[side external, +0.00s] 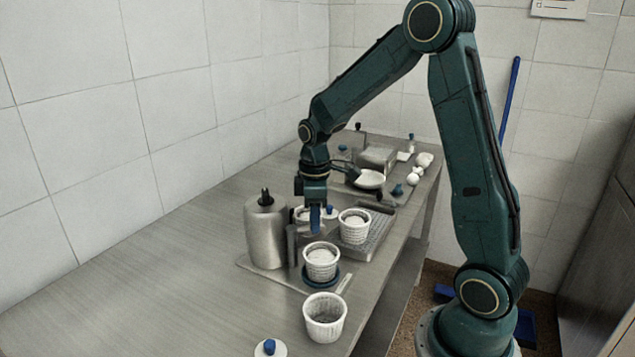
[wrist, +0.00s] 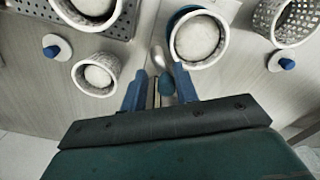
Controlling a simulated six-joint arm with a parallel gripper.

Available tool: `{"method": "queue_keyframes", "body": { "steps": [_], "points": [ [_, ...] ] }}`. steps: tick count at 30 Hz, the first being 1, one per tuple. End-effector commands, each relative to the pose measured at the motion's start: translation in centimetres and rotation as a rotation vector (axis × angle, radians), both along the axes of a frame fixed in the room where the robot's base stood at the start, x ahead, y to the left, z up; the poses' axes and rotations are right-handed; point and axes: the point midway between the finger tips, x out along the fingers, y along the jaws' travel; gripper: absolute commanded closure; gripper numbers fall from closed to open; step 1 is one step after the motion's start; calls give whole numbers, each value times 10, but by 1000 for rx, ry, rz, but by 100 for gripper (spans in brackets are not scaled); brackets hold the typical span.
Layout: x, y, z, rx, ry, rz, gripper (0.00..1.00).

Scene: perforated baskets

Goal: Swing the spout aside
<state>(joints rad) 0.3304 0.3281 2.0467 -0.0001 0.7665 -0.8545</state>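A grey metal canister (side external: 264,235) with a black knob stands on the bench, left of my gripper. My gripper (side external: 315,228) points down beside it, low over a short grey piece that looks like the spout (side external: 306,230). In the wrist view, the spout (wrist: 157,56) shows as a silver rounded bar with a dark teal knob, lying between my two blue fingers (wrist: 161,90). The fingers are apart, with a gap visible around it. Whether either finger touches it is hard to tell. A filled white basket (side external: 321,262) stands on a blue ring just in front; it also shows in the wrist view (wrist: 176,55).
An empty perforated basket (side external: 325,328) and a blue-knobbed lid (side external: 270,352) are nearer the camera. Another filled basket (side external: 354,236) stands on a perforated tray (side external: 377,232), and a smaller one (wrist: 97,91) is close to my left finger. The bench's left side is clear.

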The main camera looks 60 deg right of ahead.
Motion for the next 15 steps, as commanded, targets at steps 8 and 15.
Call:
{"method": "queue_keyframes", "body": {
  "steps": [8, 15],
  "points": [
    [1, -1, 0, 0, 0, -1, 70],
    [6, -5, 0, 0, 0, -1, 70]
  ]
}}
